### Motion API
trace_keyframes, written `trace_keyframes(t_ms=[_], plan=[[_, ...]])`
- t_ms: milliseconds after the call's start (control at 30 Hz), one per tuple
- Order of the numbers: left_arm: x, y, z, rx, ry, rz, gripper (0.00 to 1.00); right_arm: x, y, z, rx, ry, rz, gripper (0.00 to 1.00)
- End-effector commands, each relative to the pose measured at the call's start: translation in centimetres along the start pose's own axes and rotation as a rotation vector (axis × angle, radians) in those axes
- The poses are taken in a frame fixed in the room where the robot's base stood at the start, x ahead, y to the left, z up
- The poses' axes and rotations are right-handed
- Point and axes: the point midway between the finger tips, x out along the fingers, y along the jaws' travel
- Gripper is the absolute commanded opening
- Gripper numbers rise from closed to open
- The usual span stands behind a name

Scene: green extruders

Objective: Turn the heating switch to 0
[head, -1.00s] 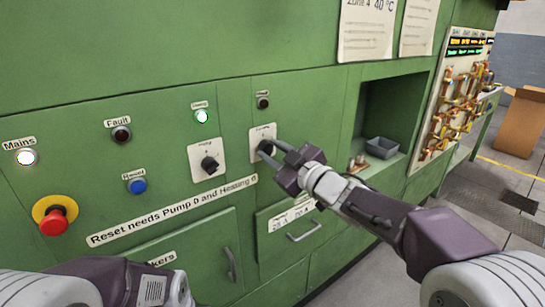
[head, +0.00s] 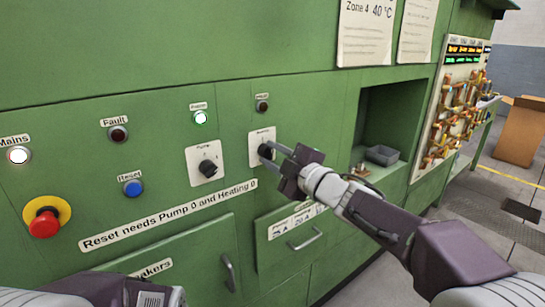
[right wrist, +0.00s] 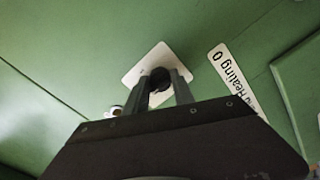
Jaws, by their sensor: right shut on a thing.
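The heating switch is a black knob (head: 264,151) on a white plate (head: 256,134), right of the pump switch (head: 208,168). My right gripper (head: 270,151) is shut on the knob, reaching in from the right. In the right wrist view the dark knob (right wrist: 160,78) sits between the two fingers (right wrist: 162,92), in front of its plate (right wrist: 142,66). The fingers partly hide the knob, and I cannot read its pointer or the marks by it. Of my left arm only a part shows at the lower left; its gripper is out of view.
Left of the switches are a red emergency button (head: 46,222) on a yellow ring, a blue reset button (head: 133,188) and a lit white mains lamp (head: 19,155). A green lamp (head: 200,118) is lit above the pump switch. The lamp (head: 262,105) above the heating switch looks dark.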

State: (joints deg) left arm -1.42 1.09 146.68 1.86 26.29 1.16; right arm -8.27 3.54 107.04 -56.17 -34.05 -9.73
Motion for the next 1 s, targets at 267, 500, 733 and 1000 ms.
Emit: trace_keyframes(t_ms=[267,500,733,1000], plan=[[0.0,0.0,0.0,0.0,0.0,0.0,0.36,0.0,-0.2,0.1,-0.004,-0.002,-0.004,0.0],[0.0,0.0,0.0,0.0,0.0,0.0,0.36,0.0,-0.1,0.1,-0.003,-0.001,-0.003,0.51],[0.0,0.0,0.0,0.0,0.0,0.0,0.36,-0.2,0.0,0.0,-0.002,-0.001,-0.001,0.51],[-0.6,0.0,-0.1,0.0,0.0,0.0,0.36,-5.4,0.2,0.0,-0.004,-0.005,0.002,0.51]])
